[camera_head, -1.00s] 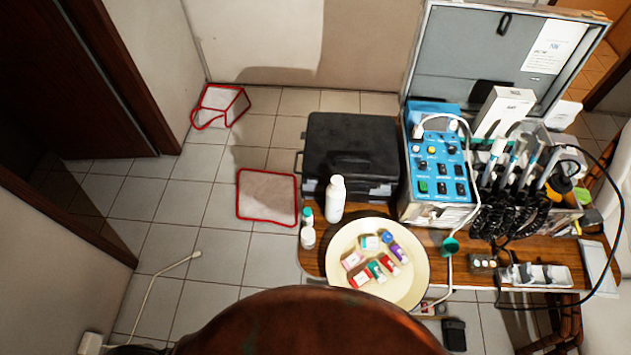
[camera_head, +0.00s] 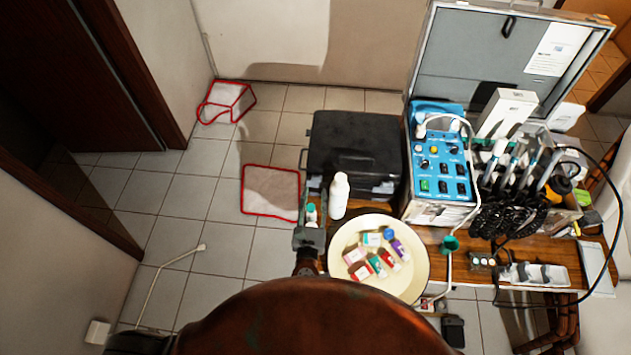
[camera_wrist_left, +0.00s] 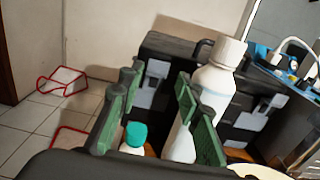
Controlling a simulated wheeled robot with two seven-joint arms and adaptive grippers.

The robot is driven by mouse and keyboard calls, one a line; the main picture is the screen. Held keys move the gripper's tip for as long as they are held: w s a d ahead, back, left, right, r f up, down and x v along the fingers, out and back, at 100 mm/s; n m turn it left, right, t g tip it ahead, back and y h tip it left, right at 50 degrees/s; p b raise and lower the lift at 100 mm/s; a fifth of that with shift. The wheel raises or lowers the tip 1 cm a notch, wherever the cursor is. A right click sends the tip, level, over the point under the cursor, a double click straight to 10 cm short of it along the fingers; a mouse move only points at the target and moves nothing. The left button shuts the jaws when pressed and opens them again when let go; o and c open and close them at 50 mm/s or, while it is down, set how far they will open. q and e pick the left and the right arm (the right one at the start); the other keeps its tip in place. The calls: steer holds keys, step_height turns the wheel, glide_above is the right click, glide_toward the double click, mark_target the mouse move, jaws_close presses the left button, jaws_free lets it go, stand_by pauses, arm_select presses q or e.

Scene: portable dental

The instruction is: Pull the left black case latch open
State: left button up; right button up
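The black case (camera_head: 353,150) lies closed on the wooden table, with its handle side toward me. My right gripper is not in view.
A tall white bottle (camera_head: 339,196) stands close in front of the case, right of my left gripper. A green-capped bottle (camera_wrist_left: 135,138) shows between the fingers. A round cream tray (camera_head: 418,262) with small boxes is to the right. The open dental unit (camera_head: 437,170) stands beside the case.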

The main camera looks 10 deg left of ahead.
mark_target(317, 179)
arm_select(q)
steer(key=w, duration=0.6)
jaws_close()
stand_by(0.3)
